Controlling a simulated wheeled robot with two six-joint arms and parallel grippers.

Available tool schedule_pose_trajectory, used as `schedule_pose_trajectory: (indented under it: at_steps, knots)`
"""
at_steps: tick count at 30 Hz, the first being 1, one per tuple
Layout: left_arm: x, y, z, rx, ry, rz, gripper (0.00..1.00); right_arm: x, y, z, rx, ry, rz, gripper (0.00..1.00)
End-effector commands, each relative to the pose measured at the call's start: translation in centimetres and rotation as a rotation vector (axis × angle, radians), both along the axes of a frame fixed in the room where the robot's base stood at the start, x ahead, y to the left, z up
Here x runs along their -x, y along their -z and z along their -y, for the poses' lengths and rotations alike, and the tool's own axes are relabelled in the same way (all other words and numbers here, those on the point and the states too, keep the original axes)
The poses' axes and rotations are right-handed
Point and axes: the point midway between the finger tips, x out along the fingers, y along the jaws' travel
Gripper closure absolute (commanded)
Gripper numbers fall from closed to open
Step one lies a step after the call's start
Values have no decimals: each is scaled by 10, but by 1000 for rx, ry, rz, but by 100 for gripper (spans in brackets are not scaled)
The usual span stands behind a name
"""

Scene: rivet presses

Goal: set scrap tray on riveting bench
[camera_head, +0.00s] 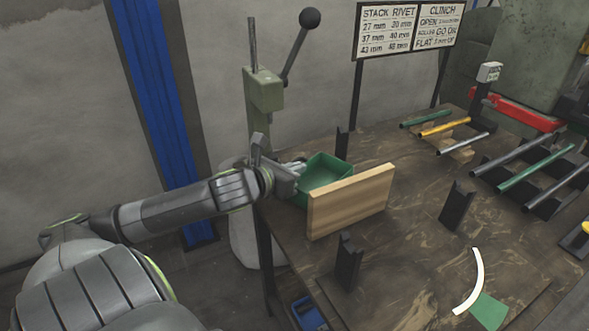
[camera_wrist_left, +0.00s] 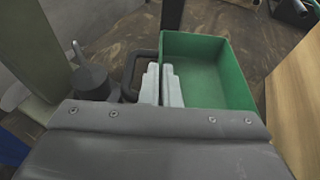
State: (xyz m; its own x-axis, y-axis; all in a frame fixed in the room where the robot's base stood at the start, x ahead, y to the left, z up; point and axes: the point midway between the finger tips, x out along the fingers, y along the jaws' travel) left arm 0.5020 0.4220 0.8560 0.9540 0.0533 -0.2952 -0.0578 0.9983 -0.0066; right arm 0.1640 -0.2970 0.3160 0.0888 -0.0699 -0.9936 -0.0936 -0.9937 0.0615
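The scrap tray is an open green box (camera_head: 326,172) at the left end of the riveting bench (camera_head: 405,235), behind a wooden board. In the left wrist view the green tray (camera_wrist_left: 208,72) has a dark loop handle (camera_wrist_left: 130,72) on its left side. My left gripper (camera_head: 297,168) is at the tray's left side. The tray's base is hidden, so contact with the bench is unclear. My right gripper is not in view.
The upright wooden board (camera_head: 350,203) stands just in front of the tray. Dark posts (camera_head: 457,206) rise from the bench. A green lever press (camera_head: 264,90) stands behind my gripper. Coloured rods (camera_head: 445,126) lie on supports at the back right. The bench's middle is mostly clear.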

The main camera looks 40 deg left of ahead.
Motion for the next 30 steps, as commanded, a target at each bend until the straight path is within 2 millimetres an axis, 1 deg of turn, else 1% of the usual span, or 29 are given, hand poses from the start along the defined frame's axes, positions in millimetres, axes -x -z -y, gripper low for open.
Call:
schedule_pose_trajectory:
  at_steps: [7,9,12,25,30]
  knots:
    - [0,2,0,0,1,2,100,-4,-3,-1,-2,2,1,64]
    - [0,2,0,0,0,0,88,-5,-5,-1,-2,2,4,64]
    - [0,2,0,0,0,0,76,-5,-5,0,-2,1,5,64]
    - [0,-1,0,0,0,0,76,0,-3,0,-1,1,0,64]
    - [18,-7,0,-6,-1,-3,76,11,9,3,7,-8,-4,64]
